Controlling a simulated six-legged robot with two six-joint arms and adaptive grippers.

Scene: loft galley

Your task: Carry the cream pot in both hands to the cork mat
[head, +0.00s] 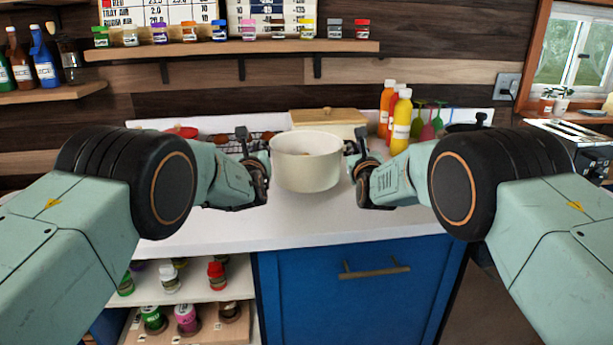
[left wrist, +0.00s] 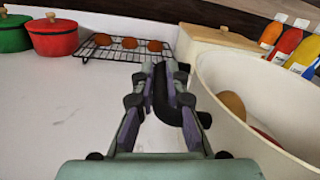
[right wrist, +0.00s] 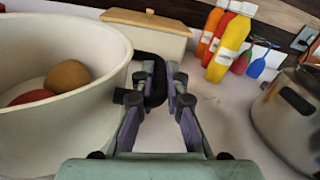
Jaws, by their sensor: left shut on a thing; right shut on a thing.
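The cream pot (head: 306,172) is upright over the white counter, between my two grippers. I cannot tell whether its base touches the counter. My left gripper (head: 262,160) is shut on the pot's dark left handle, which shows in the left wrist view (left wrist: 164,104). My right gripper (head: 357,160) is shut on the dark right handle, seen in the right wrist view (right wrist: 156,88). Inside the pot lie a brownish round thing (right wrist: 69,76) and a reddish one (right wrist: 31,97). I see no cork mat in any view.
Behind the pot stand a cream box with a wooden lid (head: 328,119) and yellow and orange bottles (head: 401,122). A wire rack (left wrist: 113,51) with round brown items and red (left wrist: 53,37) and green pots are left. A metal pot (right wrist: 290,115) is right. The front counter (head: 290,225) is clear.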

